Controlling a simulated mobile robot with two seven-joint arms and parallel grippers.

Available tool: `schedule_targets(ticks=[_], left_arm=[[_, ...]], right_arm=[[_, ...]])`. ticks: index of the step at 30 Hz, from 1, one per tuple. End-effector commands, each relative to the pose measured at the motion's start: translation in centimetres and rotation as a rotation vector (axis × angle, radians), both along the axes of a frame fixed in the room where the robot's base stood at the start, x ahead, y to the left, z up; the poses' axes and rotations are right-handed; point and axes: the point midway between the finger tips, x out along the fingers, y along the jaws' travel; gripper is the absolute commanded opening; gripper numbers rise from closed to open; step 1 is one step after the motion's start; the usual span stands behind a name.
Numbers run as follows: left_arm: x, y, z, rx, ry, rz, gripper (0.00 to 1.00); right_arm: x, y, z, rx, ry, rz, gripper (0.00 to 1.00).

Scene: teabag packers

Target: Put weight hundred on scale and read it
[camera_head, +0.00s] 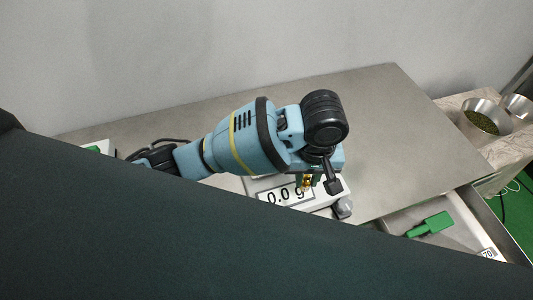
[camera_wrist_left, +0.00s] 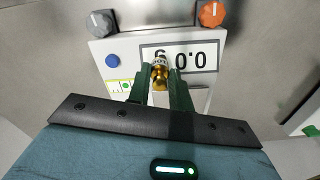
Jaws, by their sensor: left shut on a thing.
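The scale (camera_head: 325,201) sits on the metal table, and its display (camera_head: 287,195) reads 0.0 g. The scale (camera_wrist_left: 122,45) also shows in the left wrist view, where its display (camera_wrist_left: 205,57) appears upside down. My left gripper (camera_head: 312,180) is above the scale, shut on a small brass weight (camera_head: 307,181). My right gripper is not in view.
A grey knob (camera_wrist_left: 101,22) and an orange knob (camera_wrist_left: 212,14) are at the scale's edge. A green scoop-like object (camera_head: 430,225) lies in a grey tray at right. The table's back right is clear (camera_head: 390,120).

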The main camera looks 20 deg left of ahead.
Motion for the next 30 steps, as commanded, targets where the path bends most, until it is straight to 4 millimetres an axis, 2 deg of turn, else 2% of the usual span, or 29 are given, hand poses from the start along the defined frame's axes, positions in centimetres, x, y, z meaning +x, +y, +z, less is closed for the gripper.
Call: schedule_targets(ticks=[5, 21, 25, 30], left_arm=[[1.0, 1.2, -0.2, 0.003, 0.001, 0.003, 0.00], [8.8, 10.3, -1.3, 0.002, 0.001, 0.003, 0.00], [10.0, 11.7, -1.4, 0.001, 0.000, 0.000, 0.00], [10.5, 12.2, -1.5, -0.001, 0.000, -0.002, 0.00]], right_arm=[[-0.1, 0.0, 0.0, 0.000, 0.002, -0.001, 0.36], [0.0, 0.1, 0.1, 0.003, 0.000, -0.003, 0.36], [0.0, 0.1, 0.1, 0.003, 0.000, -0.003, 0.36], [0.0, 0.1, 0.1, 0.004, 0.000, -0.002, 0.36]])
